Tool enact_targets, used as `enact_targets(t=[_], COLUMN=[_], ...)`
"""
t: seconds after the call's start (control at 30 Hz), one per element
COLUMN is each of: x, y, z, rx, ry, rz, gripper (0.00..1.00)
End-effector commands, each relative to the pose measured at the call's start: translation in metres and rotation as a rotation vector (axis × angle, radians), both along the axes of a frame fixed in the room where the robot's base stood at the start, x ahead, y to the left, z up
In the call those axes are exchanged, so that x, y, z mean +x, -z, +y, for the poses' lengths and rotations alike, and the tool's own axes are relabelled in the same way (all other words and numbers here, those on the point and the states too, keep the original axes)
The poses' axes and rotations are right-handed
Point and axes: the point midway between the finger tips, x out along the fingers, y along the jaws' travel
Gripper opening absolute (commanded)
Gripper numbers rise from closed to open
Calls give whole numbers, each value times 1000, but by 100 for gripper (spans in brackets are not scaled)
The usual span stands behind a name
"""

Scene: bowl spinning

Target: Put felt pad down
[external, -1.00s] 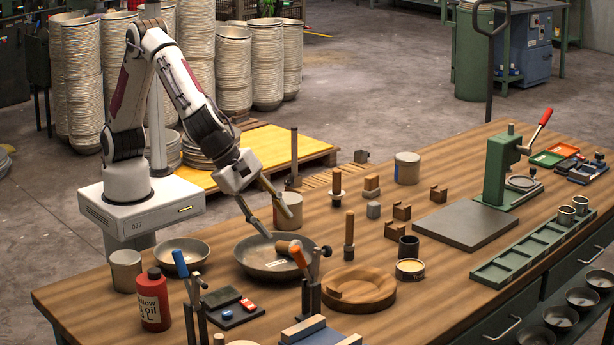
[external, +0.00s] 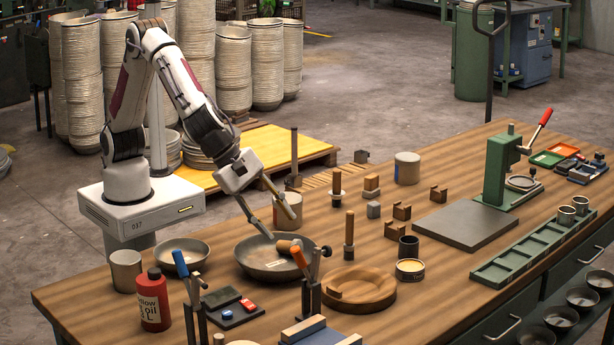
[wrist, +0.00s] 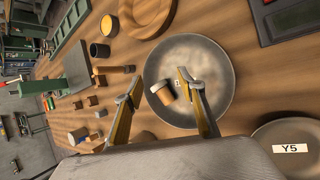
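A short brown cylinder with a pale end, probably the felt pad (external: 287,246), lies on its side inside the wide grey bowl (external: 258,267). In the wrist view, the pad (wrist: 162,93) lies on the floor of the bowl (wrist: 205,60), close to a small, partly covered white label. My gripper (external: 281,225) is over the bowl, its two fingers spread wide. In the wrist view, my gripper (wrist: 158,78) has one finger on each side of the pad, with a gap visible to its left. Contact on the right is hard to judge.
A smaller bowl marked Y5 (wrist: 285,150) stands beside the large one. Small wooden holders and a green press (external: 497,170) stand farther right.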

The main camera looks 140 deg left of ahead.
Motion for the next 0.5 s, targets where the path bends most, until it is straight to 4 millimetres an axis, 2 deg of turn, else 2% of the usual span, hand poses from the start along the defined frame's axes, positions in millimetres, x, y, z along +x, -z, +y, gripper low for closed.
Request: enact_targets(t=[0.23, 0.5], x=[33, 46], y=[-8, -33], z=[-18, -53], rx=[116, 255], ry=[298, 660], rz=[-67, -132], gripper=[40, 40])
